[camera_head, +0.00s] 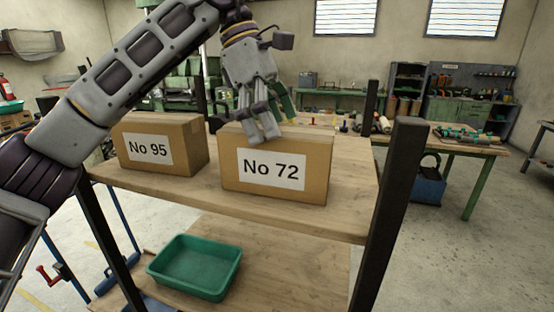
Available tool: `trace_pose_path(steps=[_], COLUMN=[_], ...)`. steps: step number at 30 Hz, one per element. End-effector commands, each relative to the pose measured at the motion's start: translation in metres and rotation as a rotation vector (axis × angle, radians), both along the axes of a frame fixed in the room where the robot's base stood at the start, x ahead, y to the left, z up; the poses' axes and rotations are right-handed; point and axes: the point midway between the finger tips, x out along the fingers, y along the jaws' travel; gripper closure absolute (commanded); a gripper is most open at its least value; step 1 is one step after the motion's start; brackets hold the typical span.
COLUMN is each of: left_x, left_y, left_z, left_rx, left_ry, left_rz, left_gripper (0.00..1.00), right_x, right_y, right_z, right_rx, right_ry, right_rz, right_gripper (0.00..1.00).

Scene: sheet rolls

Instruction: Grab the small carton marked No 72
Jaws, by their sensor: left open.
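The small carton marked No 72 (313,165) stands upright on the upper wooden shelf, with its white label facing me. My left gripper (262,138) is open and points down at the carton's top, left of its middle. Its fingers overlap the carton's top edge in the picture. I cannot tell whether they touch the carton. My right gripper does not show.
A second carton marked No 95 (190,147) stands left of it on the same shelf (345,212), with a gap between. A dark shelf post (393,205) rises at the right. A green tray (195,268) sits on the lower board. Workbenches stand behind.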

Motion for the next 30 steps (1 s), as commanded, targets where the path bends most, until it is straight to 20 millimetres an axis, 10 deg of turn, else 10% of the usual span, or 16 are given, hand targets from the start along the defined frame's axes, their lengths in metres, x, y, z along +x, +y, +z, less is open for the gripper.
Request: trace_pose_path(steps=[30], left_x=[-0.003], left_y=[-0.016], left_z=[-0.049], left_rx=[0.000], left_ry=[-0.001], left_rz=[0.000], left_gripper=[0.00], right_x=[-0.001], right_y=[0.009], right_z=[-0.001], right_rx=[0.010], right_ry=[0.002], right_rz=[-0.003], right_gripper=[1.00])
